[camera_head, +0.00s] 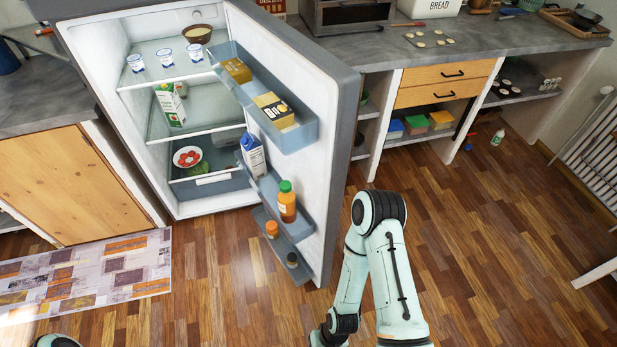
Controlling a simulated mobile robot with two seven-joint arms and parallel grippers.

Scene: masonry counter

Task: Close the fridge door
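The grey fridge (205,209) stands open in the left half of the head view. Its fridge door (318,150) is swung wide on the right side, with the loaded inner shelves facing left. My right arm is bent to the right of the door's lower free end, on its outer side. Its lower links run out of the bottom edge, so the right gripper is not visible. Whether the arm touches the door cannot be told. Only a small piece of my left arm shows at the bottom left corner; the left gripper is not in view.
Door shelves hold cartons, an orange juice bottle (287,203) and jars. Inside are yogurt cups (166,58), a bowl (197,33) and a carton (170,106). A patterned rug (90,270) lies front left.

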